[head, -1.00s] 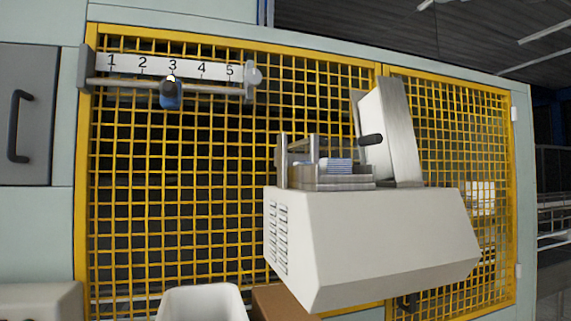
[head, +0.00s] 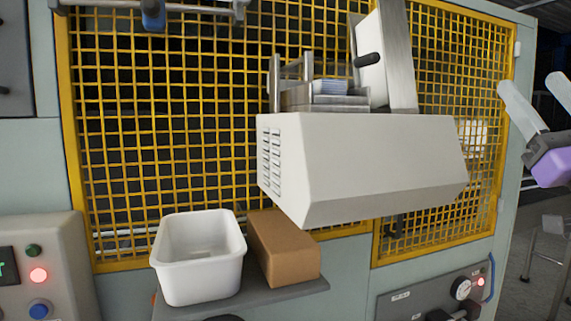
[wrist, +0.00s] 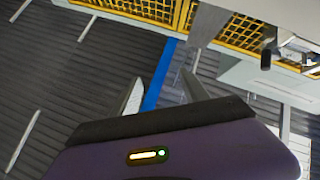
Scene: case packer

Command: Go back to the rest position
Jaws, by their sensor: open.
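My gripper (head: 528,88) shows at the right edge of the head view, with two pale fingers spread apart and a purple body behind them. It is empty and in open air to the right of the yellow mesh guard. In the wrist view my gripper (wrist: 162,80) also has its fingers apart with nothing between them. The floor and part of the guarded machine lie beyond.
A white machine housing (head: 360,165) with a metal magazine (head: 325,101) juts out from the guard. Below it, a white tub (head: 199,272) and a brown box (head: 285,250) stand on a grey shelf (head: 250,297). Control panels (head: 45,265) (head: 435,298) flank the shelf.

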